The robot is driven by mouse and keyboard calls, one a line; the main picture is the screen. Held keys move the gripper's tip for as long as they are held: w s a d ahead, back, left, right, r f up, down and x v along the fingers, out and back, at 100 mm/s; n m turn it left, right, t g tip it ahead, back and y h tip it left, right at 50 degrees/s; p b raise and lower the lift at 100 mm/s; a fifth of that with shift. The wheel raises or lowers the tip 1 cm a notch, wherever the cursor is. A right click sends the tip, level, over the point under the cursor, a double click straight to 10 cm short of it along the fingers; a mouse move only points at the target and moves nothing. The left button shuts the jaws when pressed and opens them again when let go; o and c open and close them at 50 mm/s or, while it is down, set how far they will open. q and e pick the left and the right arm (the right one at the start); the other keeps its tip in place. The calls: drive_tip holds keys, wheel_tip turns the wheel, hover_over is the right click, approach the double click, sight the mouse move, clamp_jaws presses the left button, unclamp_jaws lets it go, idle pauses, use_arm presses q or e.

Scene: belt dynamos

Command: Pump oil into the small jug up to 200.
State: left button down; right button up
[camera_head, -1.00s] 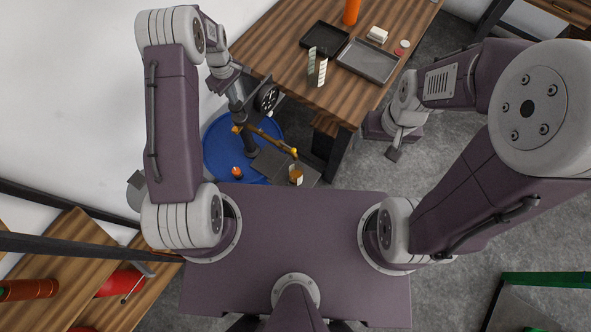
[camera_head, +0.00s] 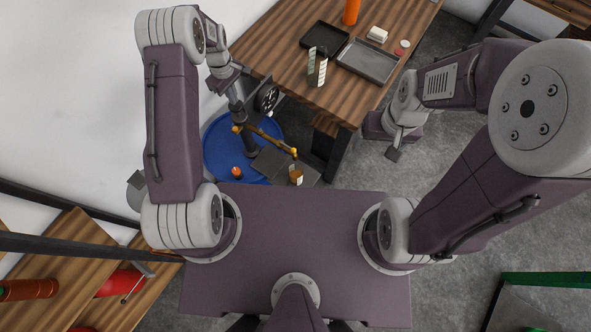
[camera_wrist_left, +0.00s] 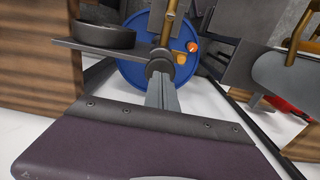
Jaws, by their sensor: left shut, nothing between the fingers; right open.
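The small jug (camera_head: 296,176), amber with a pale upper part, stands on a dark grey plate beside the blue drum (camera_head: 215,165). Its level and any marks are too small to read. A dark pump column (camera_head: 250,143) rises at the drum, with a brass pipe (camera_head: 275,142) whose end is above the jug. My left gripper (camera_head: 238,112) is shut and empty by the upper part of the pump; contact cannot be told. In the left wrist view its fingers (camera_wrist_left: 162,92) point toward the blue drum and a brass rod (camera_wrist_left: 170,22). My right gripper (camera_head: 394,149) is open, away from the pump.
A wooden table (camera_head: 285,65) behind holds dark trays (camera_head: 367,61), an orange cylinder (camera_head: 351,12), a white block (camera_head: 377,35) and striped upright strips (camera_head: 321,72). A black wheel (camera_head: 268,98) is close to my left gripper. An orange cap (camera_head: 237,171) sits on the drum.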

sight(236, 106)
use_arm(q)
drive_tip(key=shift+f+b, duration=1.9)
drive_tip(key=shift+f, duration=0.65)
drive_tip(key=shift+r, duration=0.15)
wheel_tip(236, 106, up, 9)
drive_tip(key=p, duration=0.6)
drive_tip(key=shift+f, duration=0.2)
drive_tip(key=shift+r, duration=0.1)
wheel_tip(236, 106, up, 9)
drive_tip(key=b, duration=0.3)
